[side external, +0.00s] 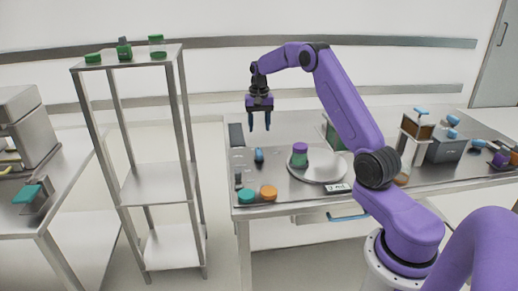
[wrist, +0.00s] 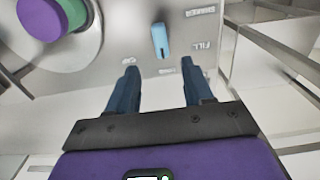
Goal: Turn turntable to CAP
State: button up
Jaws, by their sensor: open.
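The round pale turntable (side external: 325,168) lies on the metal worktop. A purple and green jar (side external: 300,155) stands on its left part; both also show at the upper left of the wrist view, the jar (wrist: 50,15) and the turntable rim (wrist: 88,50). A small blue handle (side external: 259,155) sits on the worktop left of the turntable. In the wrist view the handle (wrist: 160,40) has small labels around it; one reads FILL (wrist: 203,45), and I cannot read CAP on any. My gripper (side external: 259,129) is open, empty and pointing down above the handle, apart from it.
A teal lid (side external: 246,196) and an orange lid (side external: 268,193) lie at the front left of the worktop (side external: 285,125). Dispensers and a grey box (side external: 445,150) stand on the right. A metal shelf rack (side external: 155,185) stands left, with a floor gap between.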

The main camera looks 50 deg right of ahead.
aim_at(259, 151)
notch_tip(259, 151, down, 10)
jog(key=shift+f, duration=0.1)
jog(key=shift+c, duration=0.3)
grip_shut()
